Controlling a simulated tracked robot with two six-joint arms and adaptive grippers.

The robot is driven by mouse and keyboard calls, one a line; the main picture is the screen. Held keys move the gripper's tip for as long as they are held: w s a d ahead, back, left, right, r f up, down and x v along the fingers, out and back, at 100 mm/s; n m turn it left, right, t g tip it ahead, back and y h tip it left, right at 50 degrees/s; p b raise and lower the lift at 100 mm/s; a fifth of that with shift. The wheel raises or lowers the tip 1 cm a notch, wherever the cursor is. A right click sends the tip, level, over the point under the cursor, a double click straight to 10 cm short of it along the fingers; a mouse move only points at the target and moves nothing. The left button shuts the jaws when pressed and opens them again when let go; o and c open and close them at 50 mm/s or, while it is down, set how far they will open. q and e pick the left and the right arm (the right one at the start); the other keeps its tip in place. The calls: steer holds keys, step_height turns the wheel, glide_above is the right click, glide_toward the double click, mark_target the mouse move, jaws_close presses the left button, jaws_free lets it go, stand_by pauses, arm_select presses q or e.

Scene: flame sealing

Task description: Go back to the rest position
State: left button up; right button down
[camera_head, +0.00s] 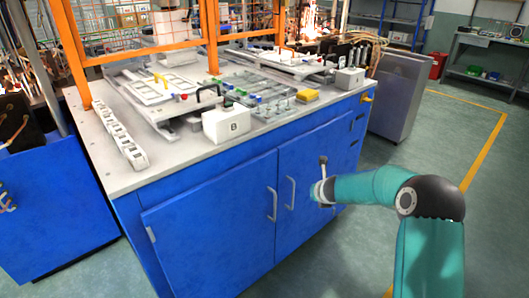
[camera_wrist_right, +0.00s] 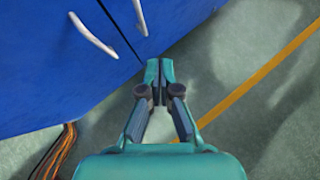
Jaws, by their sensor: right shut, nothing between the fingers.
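My right arm comes in from the lower right in the head view, teal with dark joints. Its gripper end (camera_head: 323,165) is in front of the blue cabinet doors, below the table top. In the right wrist view my right gripper (camera_wrist_right: 159,64) is shut and empty, with its fingertips together. It points down past the cabinet's lower edge, over the green floor. My left gripper is not in either view.
The blue cabinet (camera_head: 215,220) has two door handles (camera_head: 271,204). The floor with a yellow line (camera_head: 484,150) is clear.

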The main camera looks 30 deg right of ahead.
steer(key=s+a+f+m+g+y+p, duration=0.15)
steer(key=s+a+f, duration=0.25)
steer(key=a, duration=0.4)
steer(key=s+a+f+m+g+y+p, duration=0.15)
steer(key=s+a+f, duration=0.25)
steer(key=a, duration=0.5)
steer(key=s+a+f+m+g+y+p, duration=0.1)
steer(key=s+a+f+g+y+p, duration=0.2)
steer(key=a, duration=0.5)
steer(key=s+a+f+m, duration=0.2)
steer(key=s+a+m, duration=0.3)
steer(key=s+m, duration=0.5)
steer(key=s+a+f+m+g+y, duration=0.1)
steer(key=s+a+m, duration=0.5)
steer(key=m, duration=1.3)
steer(key=s+f, duration=0.1)
steer(key=s, duration=0.3)
steer(key=shift+s+g+y+p, duration=0.3)
steer(key=shift+s+p, duration=0.1)
